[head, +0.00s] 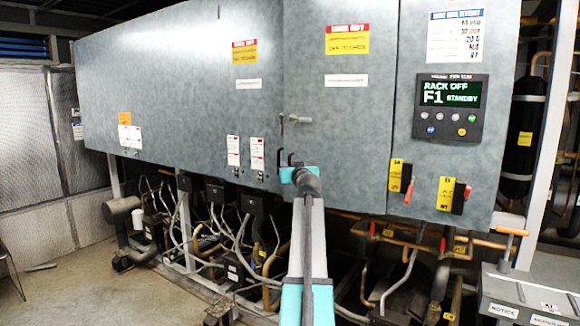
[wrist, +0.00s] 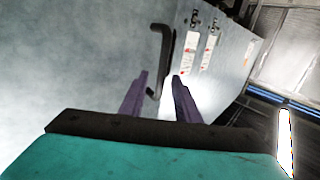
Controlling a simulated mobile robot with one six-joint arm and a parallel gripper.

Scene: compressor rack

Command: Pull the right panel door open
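The right panel door (head: 340,115) is a grey sheet-metal panel with a red-and-yellow label, and it looks shut in the head view. A small silver latch (head: 298,119) sits near its left edge. A black bar handle (head: 282,158) is lower down by the same edge, partly hidden by my gripper (head: 294,166). In the wrist view the handle (wrist: 162,50) stands out from the grey surface. My gripper (wrist: 159,92) has two purple fingers spread apart. The handle's lower end shows between the fingertips; I cannot tell whether they touch it.
A control box with a lit display (head: 450,106) is right of the door. Red and black switches (head: 400,178) sit below it. Pipes and cables (head: 215,230) crowd beneath the cabinet. A grey box (head: 525,295) stands at front right. Floor (head: 75,285) is open at left.

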